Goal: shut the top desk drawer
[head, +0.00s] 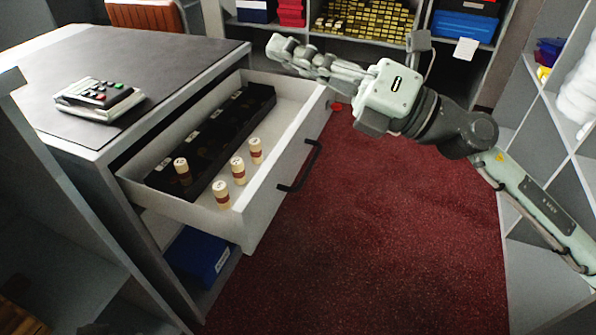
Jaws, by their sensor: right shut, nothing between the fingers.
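The top desk drawer (262,207) stands pulled out from the desk (50,137), its white front facing right with a dark bar handle (303,168). Inside lie a black divided tray (226,121) and several cream cylinders with red bands (238,171); one of them stands in the tray. My right gripper (279,48) is shut and empty. It appears above the far end of the drawer, near the top of its front panel; whether it touches the drawer I cannot tell. My left gripper is not in view.
A calculator (99,98) sits on the dark desktop. A blue box (200,257) is below the drawer. Shelves (470,48) with bins stand at the back, and a white shelf unit (560,120) at the right. Red carpet (390,240) lies clear in front of the drawer.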

